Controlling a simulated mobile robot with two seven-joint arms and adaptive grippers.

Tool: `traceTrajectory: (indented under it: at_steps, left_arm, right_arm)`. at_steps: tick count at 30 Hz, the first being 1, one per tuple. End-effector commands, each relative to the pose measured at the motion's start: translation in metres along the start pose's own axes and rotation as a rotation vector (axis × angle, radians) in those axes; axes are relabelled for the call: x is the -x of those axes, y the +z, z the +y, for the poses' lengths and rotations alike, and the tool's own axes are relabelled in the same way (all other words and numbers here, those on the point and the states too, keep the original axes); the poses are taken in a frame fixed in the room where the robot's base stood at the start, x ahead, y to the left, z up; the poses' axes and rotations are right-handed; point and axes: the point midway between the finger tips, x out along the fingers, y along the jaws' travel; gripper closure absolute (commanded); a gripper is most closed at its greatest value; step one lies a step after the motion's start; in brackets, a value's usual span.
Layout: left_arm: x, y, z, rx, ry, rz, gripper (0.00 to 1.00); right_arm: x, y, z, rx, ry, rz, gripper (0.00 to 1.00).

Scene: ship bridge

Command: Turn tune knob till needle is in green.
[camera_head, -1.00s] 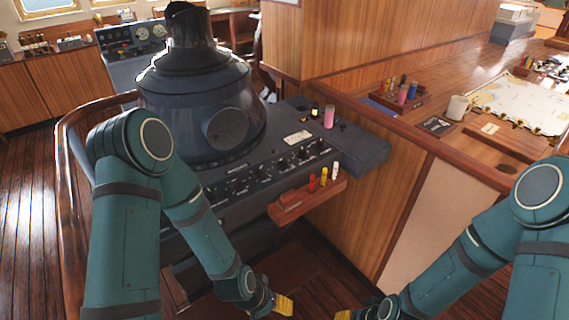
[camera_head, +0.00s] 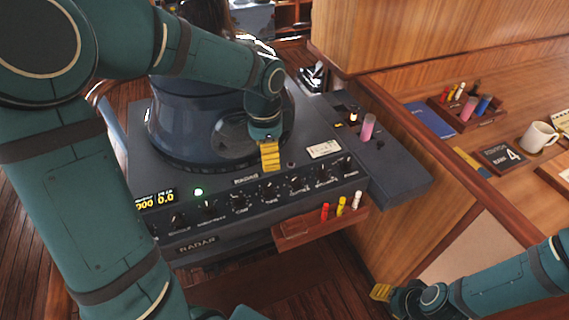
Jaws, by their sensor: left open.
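The radar console (camera_head: 400,197) stands before me, with a row of small black knobs on its sloped front panel. The small labels are hard to read; a knob near the middle (camera_head: 268,191) may be the tune knob. No needle or green band is discernible. My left gripper (camera_head: 269,157), with yellow fingers, is open and points down above the panel's top edge, just behind the middle knobs and apart from them. My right gripper (camera_head: 381,292) is low at the right, away from the console; its finger opening is not clear.
A green lamp (camera_head: 199,192) and yellow digits (camera_head: 155,200) are lit at the panel's left. A wooden rack (camera_head: 310,233) with red, yellow and white markers juts below the knobs. A pink cylinder (camera_head: 368,127) stands on the console. A white mug (camera_head: 538,137) is on the right counter.

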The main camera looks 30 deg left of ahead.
Motion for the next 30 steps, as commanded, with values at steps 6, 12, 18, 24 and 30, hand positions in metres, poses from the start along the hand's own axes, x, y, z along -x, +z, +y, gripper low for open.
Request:
traceTrajectory:
  at_steps: [6,12,18,24,30]
  left_arm:
    - [0.001,0.004,-0.001,-0.005,-0.004,-0.009,0.39]
    - [-0.027,0.004,0.0,-0.005,0.0,-0.01,0.39]
    - [-0.067,0.004,-0.001,-0.004,0.0,-0.011,0.39]
    - [-0.104,0.004,-0.001,-0.005,-0.001,-0.009,0.39]
    - [-0.127,0.004,-0.001,-0.005,-0.002,-0.009,0.39]
  right_arm:
    - [0.001,0.002,0.0,-0.001,0.0,-0.004,0.53]
    - [-0.003,0.002,0.002,-0.001,0.001,-0.003,0.53]
    - [-0.009,0.003,0.003,-0.001,0.002,-0.003,0.53]
    - [-0.014,0.003,0.005,-0.001,0.003,-0.003,0.53]
    - [-0.017,0.004,0.006,-0.001,0.004,-0.003,0.53]
